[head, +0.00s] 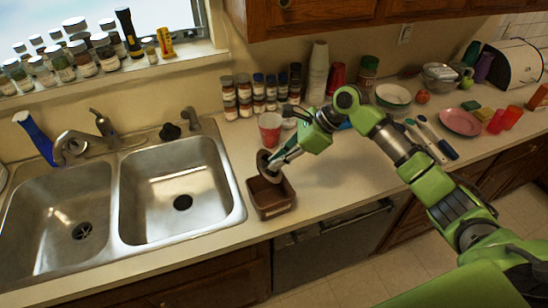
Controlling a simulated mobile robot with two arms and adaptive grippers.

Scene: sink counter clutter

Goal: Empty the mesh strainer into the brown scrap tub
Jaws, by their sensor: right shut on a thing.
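The brown scrap tub (272,211) stands on the counter just right of the sink. My right gripper (279,160) is shut on the mesh strainer (264,163), a small round thing with a grey rim. The strainer is tilted, over the back of the tub in this view. I cannot tell whether it touches the tub's rim. What is in the strainer or the tub is too small and dark to make out. My left gripper is not in view.
A double steel sink (170,195) lies left of the tub. A red cup (270,128) stands close behind the strainer. Several spice jars (258,95) line the wall. A pink plate (460,121) is farther right. The counter right of the tub is clear.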

